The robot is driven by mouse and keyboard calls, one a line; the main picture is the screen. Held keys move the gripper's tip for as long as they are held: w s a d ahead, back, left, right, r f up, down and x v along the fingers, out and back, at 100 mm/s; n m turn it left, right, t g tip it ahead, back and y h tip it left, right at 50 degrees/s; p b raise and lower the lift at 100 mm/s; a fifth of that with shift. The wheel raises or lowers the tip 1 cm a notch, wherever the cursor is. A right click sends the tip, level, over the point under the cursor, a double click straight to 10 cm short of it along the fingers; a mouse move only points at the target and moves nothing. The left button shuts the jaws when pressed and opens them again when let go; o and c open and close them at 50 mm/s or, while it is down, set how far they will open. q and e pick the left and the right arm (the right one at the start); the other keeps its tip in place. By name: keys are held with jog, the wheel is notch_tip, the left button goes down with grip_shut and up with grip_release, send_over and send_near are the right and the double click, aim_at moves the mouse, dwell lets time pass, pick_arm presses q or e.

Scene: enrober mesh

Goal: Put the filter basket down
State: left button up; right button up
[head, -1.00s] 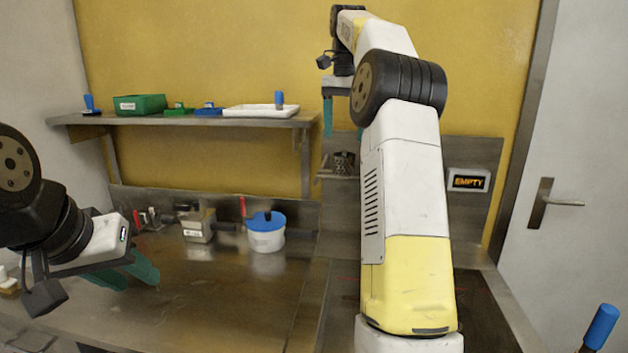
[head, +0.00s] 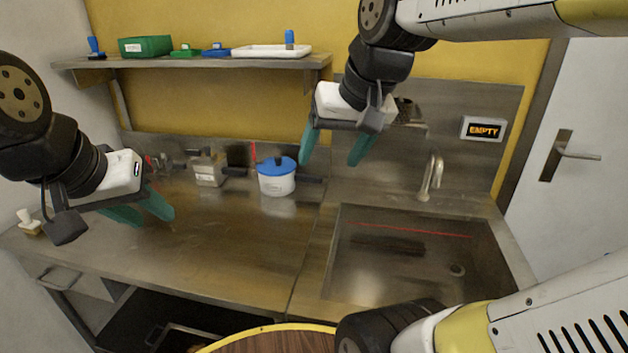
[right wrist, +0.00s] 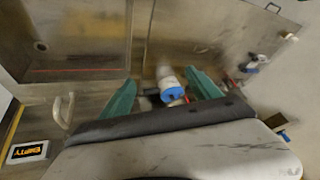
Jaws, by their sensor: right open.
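I cannot clearly pick out the filter basket. A small dark object (head: 405,110), partly hidden behind my right gripper, is on a small metal wall bracket over the sink; I cannot tell if it is the basket. My right gripper (head: 333,160) is open and empty, above the back of the counter near the sink's left edge. In the right wrist view its fingers (right wrist: 160,95) are apart, with the blue-lidded white pot (right wrist: 170,88) beyond them. My left gripper (head: 152,218) hangs over the left of the counter, its fingers apart with nothing seen between them.
The metal counter (head: 220,235) is clear in the middle. A metal box (head: 208,170) and the white pot (head: 276,182) stand along its back. The sink (head: 400,275) has a tap (head: 430,175). A shelf (head: 200,63) holds trays. The display (head: 484,129) reads EMPTY.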

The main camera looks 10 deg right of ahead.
jog(key=s+a+f+n, duration=0.1)
jog(key=s+f, duration=0.3)
jog(key=shift+a+f+t, duration=0.25)
jog(key=shift+t, duration=0.05)
dwell(0.9)
